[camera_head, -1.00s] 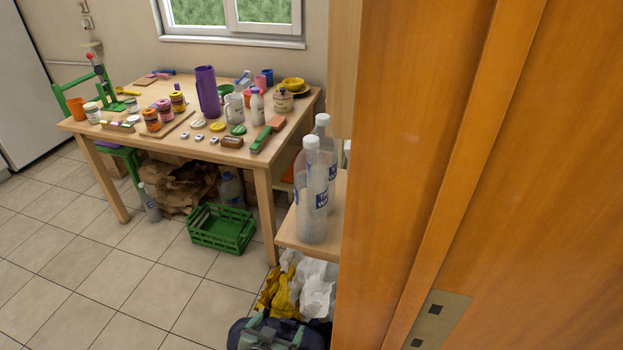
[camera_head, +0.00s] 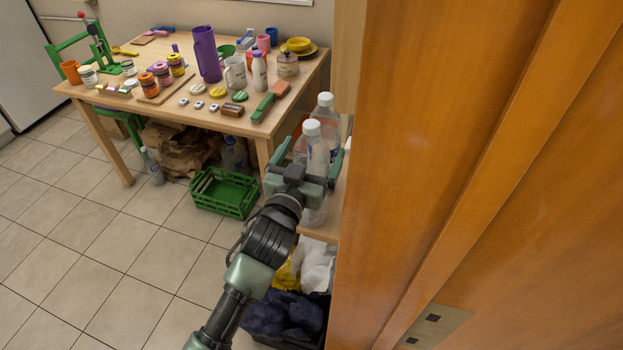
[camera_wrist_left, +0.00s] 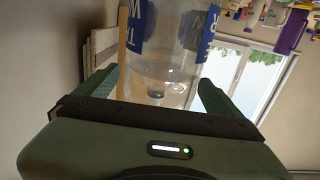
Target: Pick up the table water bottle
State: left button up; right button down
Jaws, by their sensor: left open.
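A clear water bottle (camera_head: 316,148) with a white cap stands upright on a small wooden shelf (camera_head: 327,228) beside the table. A second clear bottle (camera_head: 325,106) stands just behind it. My left gripper (camera_head: 308,160) is open, with one finger on each side of the nearer bottle; its wrist hides part of the lower half. In the left wrist view, the bottle (camera_wrist_left: 175,60) with its blue label sits between the two spread fingers (camera_wrist_left: 160,88). I cannot tell whether either finger touches it. My right gripper is not in view.
A wooden cabinet or door panel (camera_head: 440,150) rises close on the right. The table (camera_head: 150,52) holds jars, cups and a purple jug (camera_head: 206,54). A green crate (camera_head: 224,192) is on the tiled floor. Bags (camera_head: 318,262) lie below the shelf. The floor at left is clear.

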pick_arm(q)
jog(key=shift+x, duration=1.25)
jog(key=c, duration=1.9)
jog(key=shift+r, duration=0.3)
grip_shut()
jog(key=shift+w, duration=0.1)
